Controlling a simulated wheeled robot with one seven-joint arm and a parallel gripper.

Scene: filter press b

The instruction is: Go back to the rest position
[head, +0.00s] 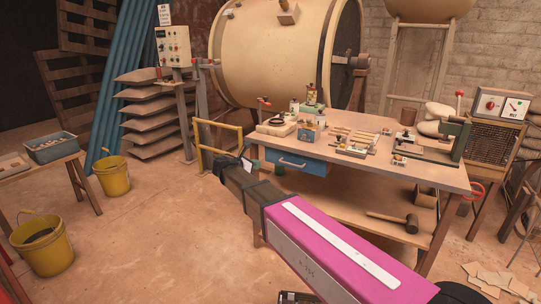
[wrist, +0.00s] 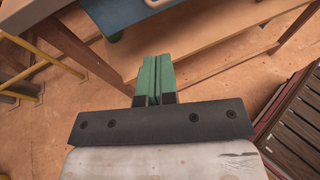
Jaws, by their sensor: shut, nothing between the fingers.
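My gripper (wrist: 155,80) shows in the wrist view as two green fingers pressed together, with nothing between them. It hangs in front of the workbench, over the clay-coloured floor and near the lower shelf. In the head view my arm reaches from the bottom right towards the front left of the workbench (head: 372,167), and my gripper is largely hidden there behind the wrist. The blue drawer (head: 297,163) under the bench top is close beyond my gripper; a part of it also shows at the top of the wrist view (wrist: 125,10).
A yellow rail (head: 218,126) stands left of the bench. Small items lie on the bench top, and a mallet (head: 393,221) lies on its lower shelf. Two yellow buckets (head: 113,176) stand on the floor at left. The floor between buckets and bench is clear.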

